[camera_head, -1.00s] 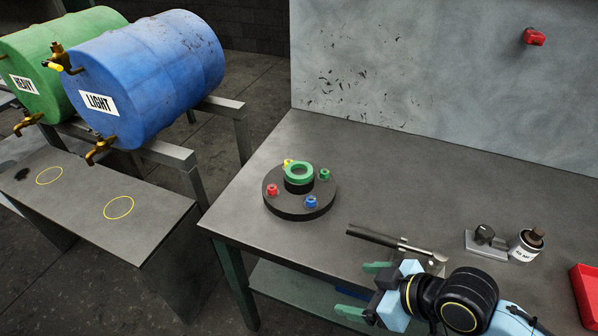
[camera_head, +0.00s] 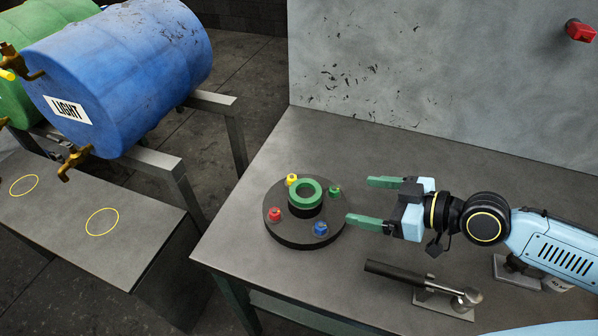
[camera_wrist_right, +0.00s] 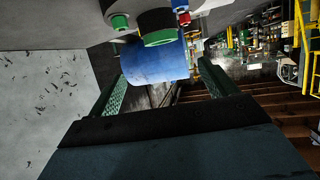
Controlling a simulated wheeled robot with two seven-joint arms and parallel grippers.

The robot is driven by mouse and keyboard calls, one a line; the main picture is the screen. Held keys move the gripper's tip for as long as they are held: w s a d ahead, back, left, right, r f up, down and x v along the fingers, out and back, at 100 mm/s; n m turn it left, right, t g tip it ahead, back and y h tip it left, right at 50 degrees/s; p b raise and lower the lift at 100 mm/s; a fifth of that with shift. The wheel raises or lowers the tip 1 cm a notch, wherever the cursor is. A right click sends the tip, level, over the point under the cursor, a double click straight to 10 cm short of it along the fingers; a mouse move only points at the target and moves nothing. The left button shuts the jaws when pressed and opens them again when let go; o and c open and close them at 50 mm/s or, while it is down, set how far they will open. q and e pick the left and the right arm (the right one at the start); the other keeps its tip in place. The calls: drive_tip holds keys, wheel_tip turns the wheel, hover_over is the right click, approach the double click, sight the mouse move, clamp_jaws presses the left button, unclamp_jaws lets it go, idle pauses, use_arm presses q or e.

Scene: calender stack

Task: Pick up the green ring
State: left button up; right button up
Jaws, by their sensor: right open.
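The green ring (camera_head: 305,193) sits on the raised centre of a dark round base (camera_head: 278,231) on the table. Red, yellow, green and blue pegs stand around it on the base. My right gripper (camera_head: 359,201) is open and empty, just to the right of the base, with its green fingers pointing left toward it. In the right wrist view the ring (camera_wrist_right: 156,22) shows at the top, ahead of and between the open fingers (camera_wrist_right: 160,90). The left gripper is not in view.
A tool with a dark handle (camera_head: 400,274) lies on the table in front of my right arm. A blue drum (camera_head: 130,65) marked LIGHT rests on a rack at the left. A red part (camera_head: 580,31) is on the back panel. The table behind the base is clear.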

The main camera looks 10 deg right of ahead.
sight(296, 189)
drive_tip(key=x, duration=0.5)
drive_tip(key=shift+a+r+p, duration=0.15)
drive_tip(key=shift+a+p, duration=0.1)
drive_tip(key=shift+p, duration=0.05)
drive_tip(key=shift+x, duration=1.45)
drive_tip(key=shift+w+a, duration=0.2)
drive_tip(key=shift+w, duration=0.1)
drive_tip(key=x, duration=0.3)
drive_tip(key=shift+w+a+f+p, duration=0.15)
drive_tip(key=shift+f+p, duration=0.05)
drive_tip(key=shift+p, duration=0.15)
drive_tip(key=shift+w+a+f, duration=0.25)
drive_tip(key=shift+a, duration=0.05)
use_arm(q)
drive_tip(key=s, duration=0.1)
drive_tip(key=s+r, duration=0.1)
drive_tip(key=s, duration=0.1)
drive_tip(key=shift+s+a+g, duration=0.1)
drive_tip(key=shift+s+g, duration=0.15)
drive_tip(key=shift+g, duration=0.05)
use_arm(e)
drive_tip(key=c, duration=1)
